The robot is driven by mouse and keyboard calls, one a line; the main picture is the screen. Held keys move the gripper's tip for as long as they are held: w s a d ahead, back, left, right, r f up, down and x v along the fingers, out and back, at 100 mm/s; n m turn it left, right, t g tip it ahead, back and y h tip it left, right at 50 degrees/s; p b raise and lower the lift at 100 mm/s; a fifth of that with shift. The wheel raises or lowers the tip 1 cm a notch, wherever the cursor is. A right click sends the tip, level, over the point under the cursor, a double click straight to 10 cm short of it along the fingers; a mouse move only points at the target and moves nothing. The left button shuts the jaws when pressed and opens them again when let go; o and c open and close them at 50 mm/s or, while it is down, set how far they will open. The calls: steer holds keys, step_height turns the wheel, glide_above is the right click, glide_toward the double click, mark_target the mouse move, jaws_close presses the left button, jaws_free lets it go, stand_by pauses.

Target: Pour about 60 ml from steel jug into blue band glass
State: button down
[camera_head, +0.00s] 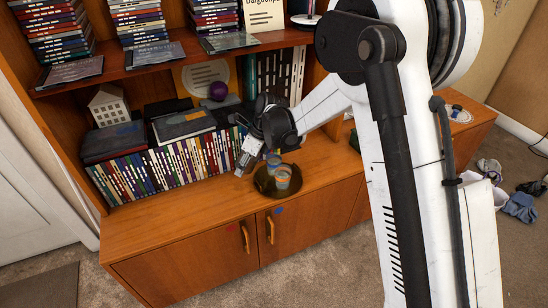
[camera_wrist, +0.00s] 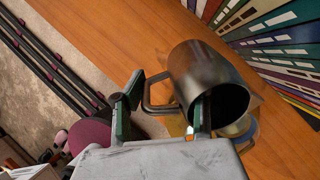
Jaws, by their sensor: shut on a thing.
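The steel jug (camera_wrist: 196,68) is a grey metal cup with a loop handle (camera_wrist: 150,92). In the wrist view it is tilted, its dark mouth facing lower right. My gripper (camera_wrist: 163,110) is shut on the jug, with its green-padded fingers at the handle side. In the head view my gripper (camera_head: 247,154) is above the left edge of a dark round tray (camera_head: 263,187); I cannot make out the jug there. Two glasses stand on the tray, the nearer glass (camera_head: 283,177) showing a bluish band. A blue-rimmed glass (camera_wrist: 243,130) is partly hidden below the jug mouth. Any liquid is not discernible.
The tray stands on a wooden cabinet top (camera_head: 200,215). A row of books (camera_head: 165,165) stands close behind and left of my gripper, under a shelf (camera_head: 150,68) with stacked cases. The cabinet top is clear in front and left of the tray.

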steer(key=h, duration=0.1)
steer(key=a+f+h, duration=0.1)
steer(key=shift+s+a+f+t+h, duration=0.1)
steer(key=shift+s+a+t+h, duration=0.2)
steer(key=shift+t+h, duration=0.1)
steer(key=shift+a+r+t+h, duration=0.25)
steer(key=shift+a+t+h, duration=0.1)
steer(key=shift+h, duration=0.65)
steer(key=shift+d, duration=0.1)
stand_by(1.0)
